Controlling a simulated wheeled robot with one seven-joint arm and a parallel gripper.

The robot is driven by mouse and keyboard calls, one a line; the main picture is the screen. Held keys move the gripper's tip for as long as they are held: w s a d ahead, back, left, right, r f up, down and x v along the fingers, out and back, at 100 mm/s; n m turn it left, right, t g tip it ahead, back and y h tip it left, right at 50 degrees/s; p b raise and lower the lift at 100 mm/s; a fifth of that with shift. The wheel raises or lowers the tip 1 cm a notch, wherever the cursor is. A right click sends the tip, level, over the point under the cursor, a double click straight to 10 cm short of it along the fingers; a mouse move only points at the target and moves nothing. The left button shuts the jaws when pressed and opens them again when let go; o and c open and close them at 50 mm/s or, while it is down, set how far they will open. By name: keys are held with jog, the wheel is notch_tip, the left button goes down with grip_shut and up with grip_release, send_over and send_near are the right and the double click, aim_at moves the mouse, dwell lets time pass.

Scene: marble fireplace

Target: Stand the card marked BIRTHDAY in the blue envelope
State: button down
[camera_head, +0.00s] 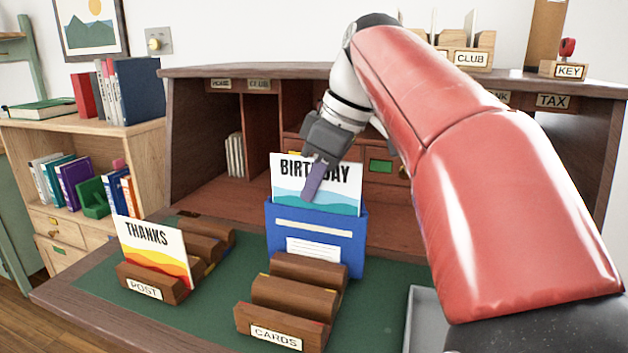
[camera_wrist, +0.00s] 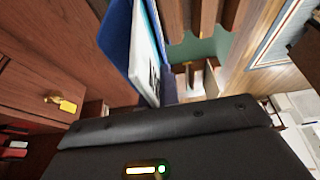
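The white card marked BIRTHDAY (camera_head: 340,192), with a blue wave print and a bit of orange at its top, stands upright with its lower part inside the blue envelope (camera_head: 342,232). The card (camera_wrist: 152,45) and envelope (camera_wrist: 117,40) also show close up in the wrist view. My gripper (camera_head: 317,176) is at the card's top edge, with one finger lying across the front of the card and covering part of the word. Its other finger is hidden, so I cannot see whether it grips the card.
The wooden CARDS rack (camera_head: 283,322) stands in front of the envelope. The POST rack (camera_head: 152,288) at left holds a THANKS card (camera_head: 155,250). A grey tray (camera_head: 425,312) lies at right, partly behind my arm. The green desk mat (camera_head: 215,310) is bare between the racks.

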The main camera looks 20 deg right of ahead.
jog(key=shift+f, duration=0.5)
jog(key=c, duration=1.6)
grip_release()
notch_tip(320, 180, up, 4)
jog(key=p, duration=0.3)
jog(key=shift+f, duration=0.25)
jog(key=shift+r+p, duration=0.3)
jog(key=shift+r, duration=2.5)
